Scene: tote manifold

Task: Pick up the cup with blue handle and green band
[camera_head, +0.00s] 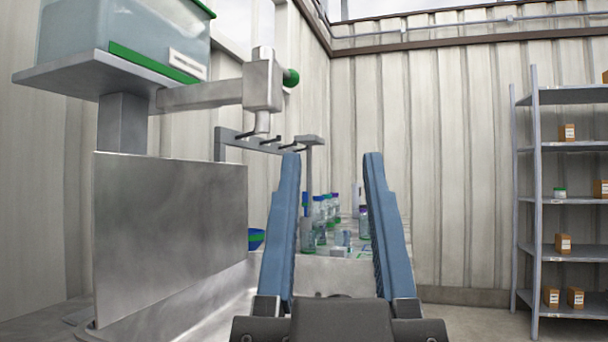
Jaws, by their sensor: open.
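My gripper (331,160) is in the foreground, its two long blue fingers pointing away and spread wide apart, with nothing held between them. Beyond them, on a metal counter, stands a group of small clear cups or jars (318,212) with blue, green and purple tops. They are too small to tell which has a blue handle and green band. A blue thing with a green band (256,239) shows left of the left finger, partly cut off by the metal panel; I cannot tell whether it is the cup. The fingers hide part of the counter.
A metal panel (170,235) stands at left. Above it, a clear tote (125,35) with green trim sits on a platform beside a metal tap (263,80) with a green knob. A hook rail (262,146) stands over the counter. A shelf (572,200) with small boxes stands at right.

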